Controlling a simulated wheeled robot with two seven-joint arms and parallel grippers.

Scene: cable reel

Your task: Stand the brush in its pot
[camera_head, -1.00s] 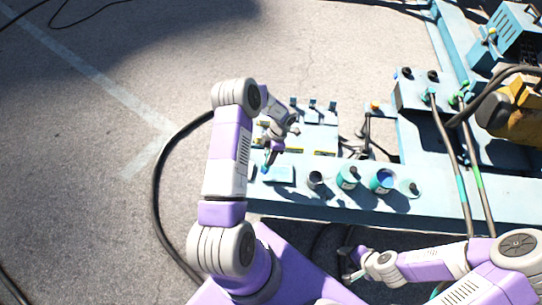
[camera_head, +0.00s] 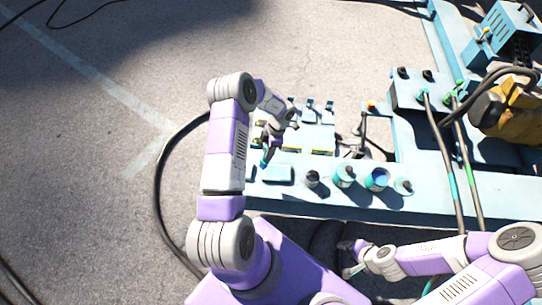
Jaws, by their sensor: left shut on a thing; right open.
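My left gripper (camera_head: 268,149) is shut on a small brush (camera_head: 264,162), which hangs with a teal end downward just above and left of a pale blue flat block (camera_head: 278,174) on the light blue bench. Most of the brush is hidden by the gripper. A small dark pot (camera_head: 312,180) stands to the right of the block, apart from the brush; I cannot tell for sure that it is the brush's pot. My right gripper (camera_head: 347,258) is open, low in front of the bench, and appears empty.
Right of the dark pot stand a teal-labelled jar (camera_head: 344,177), an open jar of blue (camera_head: 377,180) and a pale teal container (camera_head: 403,187). Panels with small upright parts (camera_head: 316,130) lie behind. Black cables (camera_head: 442,130) cross the bench at right.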

